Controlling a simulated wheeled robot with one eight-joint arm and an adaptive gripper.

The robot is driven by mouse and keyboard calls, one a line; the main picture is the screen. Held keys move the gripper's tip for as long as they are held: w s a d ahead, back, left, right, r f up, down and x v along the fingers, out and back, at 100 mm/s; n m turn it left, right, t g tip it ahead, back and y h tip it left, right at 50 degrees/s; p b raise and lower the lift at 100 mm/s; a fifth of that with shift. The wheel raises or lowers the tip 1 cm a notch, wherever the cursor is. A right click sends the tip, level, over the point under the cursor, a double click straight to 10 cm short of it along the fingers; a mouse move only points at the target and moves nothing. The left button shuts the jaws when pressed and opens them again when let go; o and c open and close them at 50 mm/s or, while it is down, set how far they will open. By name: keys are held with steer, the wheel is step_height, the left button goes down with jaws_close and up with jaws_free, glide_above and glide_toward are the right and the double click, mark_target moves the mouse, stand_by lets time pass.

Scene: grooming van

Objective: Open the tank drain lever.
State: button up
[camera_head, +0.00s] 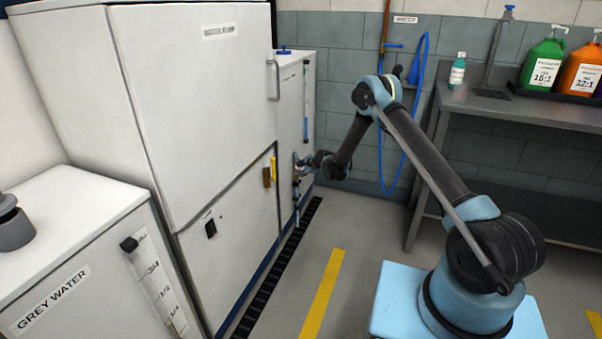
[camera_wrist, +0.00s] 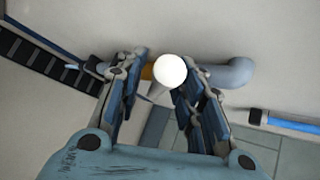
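The white round knob (camera_wrist: 171,71) of a lever shows in the wrist view, on a thin pale stem. Behind it are a grey elbow pipe (camera_wrist: 232,73) and a small orange-brown fitting (camera_wrist: 147,72). My gripper (camera_wrist: 162,82) has its two fingers apart, one each side of the knob and stem. The right finger looks close to the knob; I cannot tell whether it touches. In the head view my gripper (camera_head: 300,163) is at the front of the far white tank (camera_head: 290,105), low down, and hides most of the lever and pipe.
A tall white cabinet (camera_head: 195,100) with yellow and brown tabs (camera_head: 270,172) stands just left of my gripper. The grey water tank (camera_head: 85,255) is at the front left. A floor drain grate (camera_head: 285,255) runs along the cabinets. A bench (camera_head: 530,110) with bottles stands right.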

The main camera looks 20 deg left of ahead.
steer(key=v, duration=0.8)
stand_by(0.4)
